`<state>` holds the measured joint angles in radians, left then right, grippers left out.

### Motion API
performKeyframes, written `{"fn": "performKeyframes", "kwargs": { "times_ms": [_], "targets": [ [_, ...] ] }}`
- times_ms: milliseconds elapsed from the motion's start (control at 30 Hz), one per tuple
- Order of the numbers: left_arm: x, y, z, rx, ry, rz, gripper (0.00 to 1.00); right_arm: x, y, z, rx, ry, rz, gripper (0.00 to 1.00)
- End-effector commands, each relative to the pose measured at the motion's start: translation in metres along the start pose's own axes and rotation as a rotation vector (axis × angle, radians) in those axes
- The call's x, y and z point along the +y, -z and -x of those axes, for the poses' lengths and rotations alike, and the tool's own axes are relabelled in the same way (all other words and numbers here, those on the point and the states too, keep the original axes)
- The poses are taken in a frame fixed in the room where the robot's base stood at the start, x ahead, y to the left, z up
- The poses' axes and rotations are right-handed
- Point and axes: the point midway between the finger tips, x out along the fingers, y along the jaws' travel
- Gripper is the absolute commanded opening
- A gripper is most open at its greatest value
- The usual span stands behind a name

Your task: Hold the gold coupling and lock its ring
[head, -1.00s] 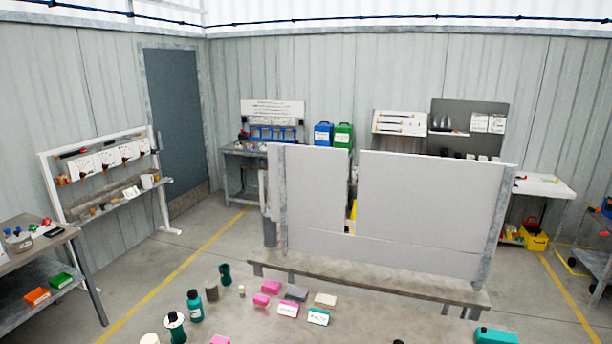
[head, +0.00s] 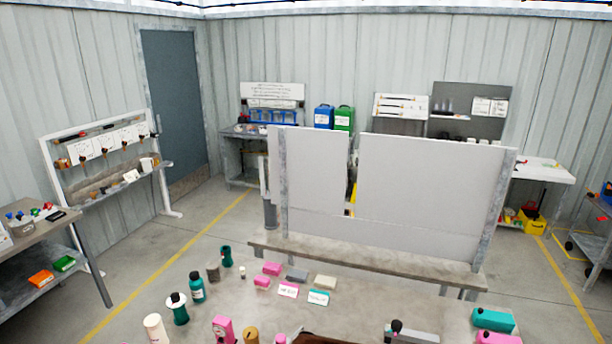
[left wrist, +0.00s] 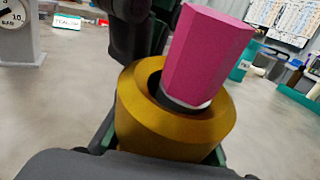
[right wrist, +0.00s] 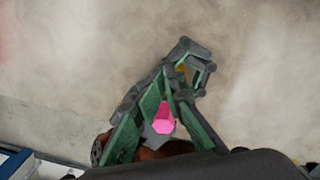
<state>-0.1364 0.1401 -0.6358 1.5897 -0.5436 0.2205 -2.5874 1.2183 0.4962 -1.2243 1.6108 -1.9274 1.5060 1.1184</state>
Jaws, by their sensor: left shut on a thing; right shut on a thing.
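The gold coupling (left wrist: 135,105) fills the middle of the left wrist view as a thick gold collar. A pink six-sided part (left wrist: 208,55) stands tilted out of its opening, with a pale band at its base. My left gripper (left wrist: 160,145) is shut on the gold collar, green finger parts showing at both sides.
The near table (head: 370,288) holds pink and grey blocks, green-and-black bottles (head: 197,287) and a teal block (head: 493,319). White upright panels (head: 430,190) stand along its far side. Floor is open left of the table.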

Motion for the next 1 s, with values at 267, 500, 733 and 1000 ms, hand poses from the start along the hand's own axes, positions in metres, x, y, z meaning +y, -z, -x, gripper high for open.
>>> {"fn": "performKeyframes", "kwargs": {
  "times_ms": [267,500,733,1000],
  "targets": [
    [0.001,-0.009,-0.005,-0.016,0.000,-0.001,0.00,0.012,0.015,-0.002,0.030,-0.020,0.017,0.00],
    [0.001,-0.010,-0.005,-0.017,-0.001,-0.001,0.00,0.013,0.012,-0.002,0.029,-0.019,0.017,0.00],
    [0.001,-0.011,-0.005,-0.019,0.001,-0.002,0.00,0.014,0.007,0.000,0.028,-0.020,0.018,0.00],
    [0.001,-0.009,-0.005,-0.015,0.001,-0.002,0.00,0.013,0.005,0.025,0.024,-0.020,0.019,0.00]
  ]
}}
